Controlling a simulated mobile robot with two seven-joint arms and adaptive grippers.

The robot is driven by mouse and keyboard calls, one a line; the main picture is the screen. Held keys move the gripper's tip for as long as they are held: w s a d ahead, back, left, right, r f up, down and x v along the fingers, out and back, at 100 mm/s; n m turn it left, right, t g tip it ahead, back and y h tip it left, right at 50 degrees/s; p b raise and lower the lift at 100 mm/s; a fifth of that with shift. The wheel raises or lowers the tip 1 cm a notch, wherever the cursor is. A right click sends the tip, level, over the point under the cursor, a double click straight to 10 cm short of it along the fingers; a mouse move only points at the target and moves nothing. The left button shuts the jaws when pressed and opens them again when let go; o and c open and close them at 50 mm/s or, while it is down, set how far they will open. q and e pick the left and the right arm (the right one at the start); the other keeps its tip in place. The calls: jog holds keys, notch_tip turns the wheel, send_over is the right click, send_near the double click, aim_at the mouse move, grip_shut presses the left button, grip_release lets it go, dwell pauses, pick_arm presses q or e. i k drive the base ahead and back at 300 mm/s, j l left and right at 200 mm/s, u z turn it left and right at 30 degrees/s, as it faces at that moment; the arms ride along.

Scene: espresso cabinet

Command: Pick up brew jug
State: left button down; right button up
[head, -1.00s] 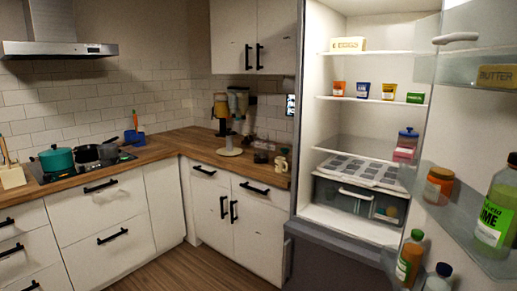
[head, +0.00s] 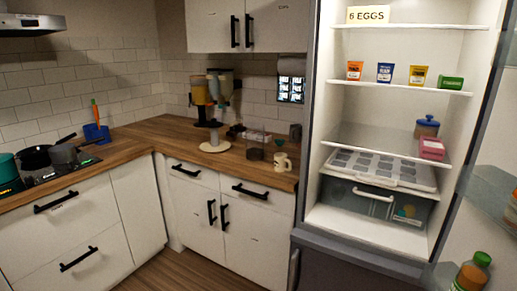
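No gripper of mine shows in the head view. Several small items stand on the wooden counter in the corner left of the fridge. One is a clear, brownish vessel (head: 256,147), which may be the brew jug, but it is too small to be sure. A cream mug-like item with a handle (head: 282,162) stands to its right, near the counter's front edge. A round pale disc (head: 215,146) lies to its left, in front of a dispenser with yellow and grey-teal containers (head: 212,92).
The fridge (head: 376,140) stands open on the right with food on its shelves; its door shelves reach into the right side. A stove with dark pans (head: 36,157) is at the left. The wooden counter (head: 140,133) has clear room left of the dispenser.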

aim_at(255, 135)
jog(key=i+j+z, duration=0.35)
jog(key=z, duration=0.3)
jog(key=i+j+z, duration=0.1)
jog(key=z, duration=0.25)
jog(key=i+j+z, duration=0.1)
jog(key=z, duration=0.3)
jog(key=i+j+z, duration=0.1)
jog(key=j+z, duration=0.15)
jog(key=j, duration=0.25)
jog(key=i+j+z, duration=0.2)
jog(key=j, duration=0.3)
jog(key=j+z, duration=0.2)
jog(key=j, duration=0.75)
